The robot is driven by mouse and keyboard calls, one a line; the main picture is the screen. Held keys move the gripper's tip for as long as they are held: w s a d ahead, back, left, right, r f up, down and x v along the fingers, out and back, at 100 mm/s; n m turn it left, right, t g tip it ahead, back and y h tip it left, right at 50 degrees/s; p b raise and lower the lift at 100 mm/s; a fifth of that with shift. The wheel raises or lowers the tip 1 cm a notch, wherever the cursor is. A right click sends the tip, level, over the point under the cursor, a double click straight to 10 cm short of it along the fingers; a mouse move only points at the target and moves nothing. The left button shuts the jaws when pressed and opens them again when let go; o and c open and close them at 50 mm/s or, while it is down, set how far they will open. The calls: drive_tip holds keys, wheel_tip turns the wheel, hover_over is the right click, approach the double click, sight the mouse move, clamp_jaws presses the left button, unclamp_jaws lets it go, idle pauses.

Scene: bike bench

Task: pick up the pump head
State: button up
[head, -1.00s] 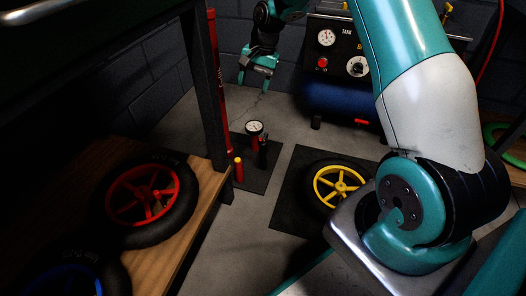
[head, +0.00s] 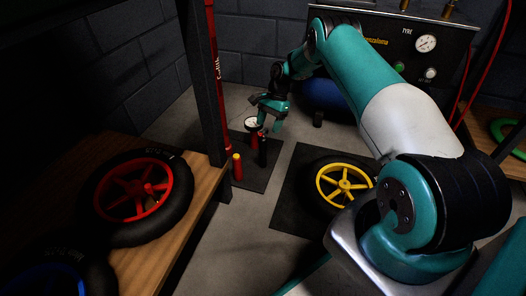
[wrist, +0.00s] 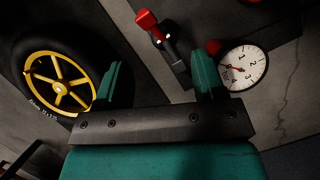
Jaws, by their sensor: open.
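The pump head appears to be the small black piece with a red lever (wrist: 160,36) in the wrist view. It stands beyond my fingertips, between their two lines and closer to the right finger. In the head view it is a dark upright piece (head: 263,156) beside the round white gauge (head: 251,124), partly hard to make out. My gripper (wrist: 158,78) is open and empty. In the head view my gripper (head: 269,117) hangs above the pump head and beside the gauge. The white gauge (wrist: 244,67) shows just right of the right finger.
A red cylinder with a yellow top (head: 237,167) stands on the same dark mat (head: 256,184). A yellow-spoked wheel (head: 343,184) lies on another mat to the right. A wooden shelf (head: 170,240) with a red-spoked wheel (head: 135,195) and a dark post (head: 203,90) stand left.

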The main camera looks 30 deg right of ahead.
sight(263, 139)
drive_tip(key=shift+b+x, duration=0.35)
drive_tip(key=shift+x, duration=0.75)
drive_tip(key=b+x, duration=0.5)
drive_tip(key=shift+w+f, duration=0.15)
drive_tip(key=shift+w, duration=0.15)
drive_tip(key=c, duration=1.1)
drive_tip(key=shift+o, duration=0.2)
drive_tip(key=shift+r, duration=0.2)
